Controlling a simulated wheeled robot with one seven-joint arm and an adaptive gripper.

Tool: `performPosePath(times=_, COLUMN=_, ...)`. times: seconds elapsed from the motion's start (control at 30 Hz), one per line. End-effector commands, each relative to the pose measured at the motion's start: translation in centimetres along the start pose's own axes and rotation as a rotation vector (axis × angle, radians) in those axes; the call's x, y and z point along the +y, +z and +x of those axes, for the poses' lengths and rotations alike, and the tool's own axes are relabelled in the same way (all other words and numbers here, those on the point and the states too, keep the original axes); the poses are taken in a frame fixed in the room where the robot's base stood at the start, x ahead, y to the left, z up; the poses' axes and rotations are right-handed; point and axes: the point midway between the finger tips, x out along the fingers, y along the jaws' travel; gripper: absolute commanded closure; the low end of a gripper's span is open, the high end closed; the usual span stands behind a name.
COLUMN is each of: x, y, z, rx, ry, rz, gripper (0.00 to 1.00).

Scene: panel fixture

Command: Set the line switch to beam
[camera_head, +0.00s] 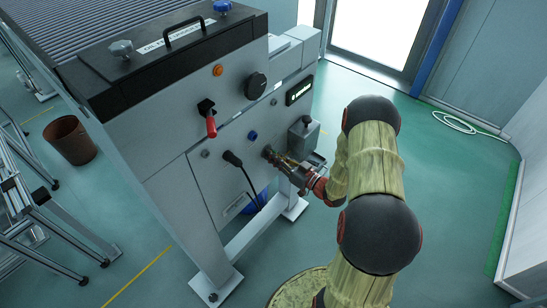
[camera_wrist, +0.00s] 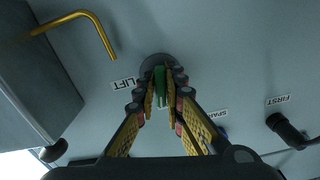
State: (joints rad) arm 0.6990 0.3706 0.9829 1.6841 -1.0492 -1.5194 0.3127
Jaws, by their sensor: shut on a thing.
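My gripper (camera_wrist: 161,88) is shut on a narrow green piece (camera_wrist: 159,86) in front of a round dark fitting (camera_wrist: 157,62) on the grey panel. The fingers hide most of this piece. A LIFT label (camera_wrist: 124,83) is beside it on the left. In the head view my gripper (camera_head: 272,156) is at the lower right of the panel front (camera_head: 235,135). I cannot read a line or beam label, so I cannot tell which control is the line switch. A red-handled lever (camera_head: 210,122) and a black round knob (camera_head: 256,86) are higher on the panel.
A black plug with a cable (camera_head: 232,159) is left of my gripper; the wrist view shows a black plug (camera_wrist: 285,128) by a FIRST label (camera_wrist: 278,99). A grey box (camera_wrist: 38,85) and bent brass rod (camera_wrist: 98,30) project nearby. Open green floor (camera_head: 455,185) lies right.

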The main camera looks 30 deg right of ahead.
Motion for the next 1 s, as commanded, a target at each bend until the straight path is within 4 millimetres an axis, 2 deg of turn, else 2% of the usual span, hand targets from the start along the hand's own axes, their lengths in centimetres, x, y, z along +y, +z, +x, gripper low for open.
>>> performPosePath(times=0.4, x=-0.11, y=0.18, z=-0.03, rx=-0.002, ry=-0.002, rz=-0.204, gripper=1.0)
performPosePath(times=0.97, x=-0.14, y=0.21, z=-0.05, rx=-0.003, ry=-0.002, rz=-0.236, gripper=1.0)
performPosePath(times=1.0, x=-0.15, y=0.21, z=-0.05, rx=-0.003, ry=-0.002, rz=-0.236, gripper=0.88)
